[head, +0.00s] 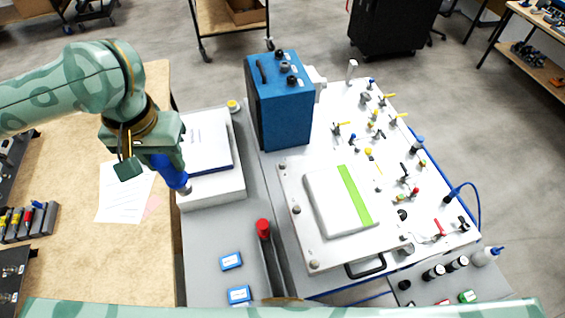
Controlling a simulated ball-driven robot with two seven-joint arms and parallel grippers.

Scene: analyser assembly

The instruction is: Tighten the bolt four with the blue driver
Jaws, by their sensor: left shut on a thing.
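My left gripper (158,152) comes in from the left and is shut on the blue driver (168,170). The driver is tilted, its tip pointing down and right, beside the left edge of a white box on the grey bench. A white plate (292,180) with a green-striped white panel (345,205) lies right of centre. I cannot tell which is bolt four. The driver is well left of the plate, apart from it. My right gripper is not in view.
A blue unit (281,105) stands behind the plate. Several small valves and fittings (375,130) crowd the board to the right. A red-capped part (263,229) stands left of the plate. Two blue-white boxes (231,261) lie on the grey bench. The wooden table (90,260) has free room.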

